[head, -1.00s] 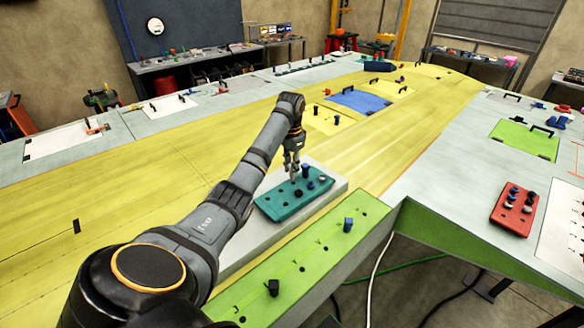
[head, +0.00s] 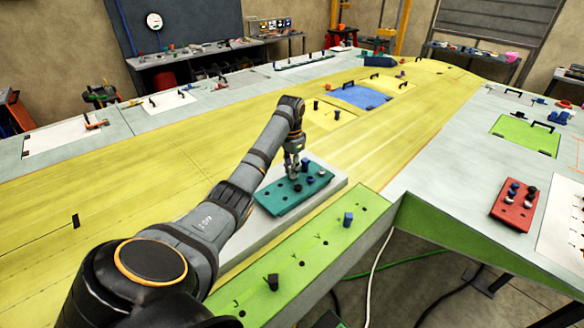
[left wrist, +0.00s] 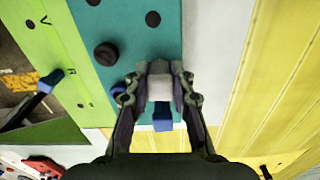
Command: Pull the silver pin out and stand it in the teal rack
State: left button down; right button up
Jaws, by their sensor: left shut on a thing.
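My left gripper (head: 293,174) is over the far-left part of the teal rack (head: 285,203) and points down. In the left wrist view my left gripper (left wrist: 160,88) is shut on the silver pin (left wrist: 160,84), whose pale head sits between the fingertips. The pin's lower end is hidden, so I cannot tell whether it is in a hole. The teal rack (left wrist: 135,38) shows empty holes, a black pin (left wrist: 106,54) and a blue pin (left wrist: 118,90) beside my fingers. Another blue pin (left wrist: 162,120) shows just beyond the silver head. My right gripper is not in view.
A green strip (head: 320,238) in front carries a blue pin (head: 348,219), a black pin (head: 272,282) and holes. A red rack (head: 513,214) with several pins lies at the right. The yellow panel (head: 140,190) left of my arm is mostly clear.

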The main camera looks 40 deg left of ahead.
pick_arm(q)
jog(key=c, duration=1.1)
grip_release()
jog(key=shift+a, duration=0.2)
